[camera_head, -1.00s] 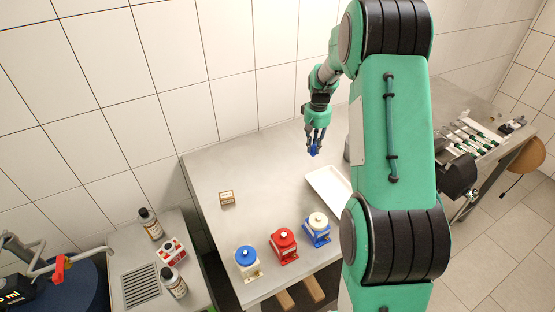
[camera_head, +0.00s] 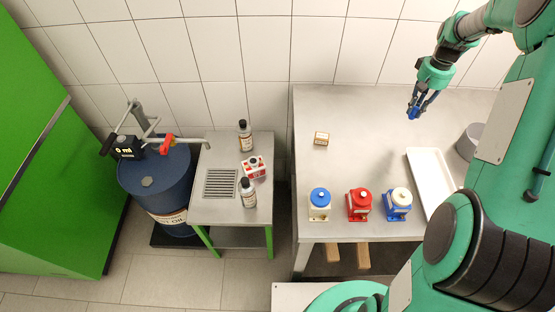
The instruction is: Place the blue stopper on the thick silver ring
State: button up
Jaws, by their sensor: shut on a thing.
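My gripper (camera_head: 416,110) is shut on a small blue piece, the blue stopper (camera_head: 413,114), and holds it above the back right part of the grey table (camera_head: 360,110). The stopper is small, and the fingers partly cover it. A grey round thing (camera_head: 469,142) stands on the table to the right of my gripper, partly hidden by my arm. I cannot tell whether it is the thick silver ring. My gripper is apart from it.
A white tray (camera_head: 430,178) lies in front of the grey round thing. Blue-topped (camera_head: 320,202), red (camera_head: 359,203) and white-topped (camera_head: 398,203) pump units line the front edge. A small wooden box (camera_head: 321,139) sits behind them. A side table (camera_head: 215,207) with bottles and a blue drum (camera_head: 160,190) stand left.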

jog(key=s+a+n+p, duration=0.15)
jog(key=a+n, duration=0.65)
jog(key=a, duration=2.2)
jog(key=s+a+n+p, duration=0.1)
jog(key=s+a+n, duration=0.4)
jog(key=a, duration=0.6)
jog(key=s+a+n+p, duration=0.1)
jog(key=s+a+n, duration=0.2)
jog(key=s+a, duration=0.65)
notch_tip(320, 180, down, 24)
jog(key=w+a, duration=0.1)
jog(key=a, duration=0.1)
jog(key=shift+w+a+r, duration=0.25)
jog(key=shift+w+a, duration=0.05)
jog(key=shift+w, duration=0.1)
jog(key=w+a, duration=0.2)
jog(key=w, duration=0.3)
jog(key=w+a+f+b, duration=0.1)
jog(key=w+a, duration=0.1)
jog(key=w, duration=0.2)
jog(key=w+a+b, duration=0.1)
jog(key=w+a, duration=0.1)
jog(key=w, duration=0.3)
jog(key=shift+w+a+f, duration=0.25)
jog(key=shift+w+a, duration=0.05)
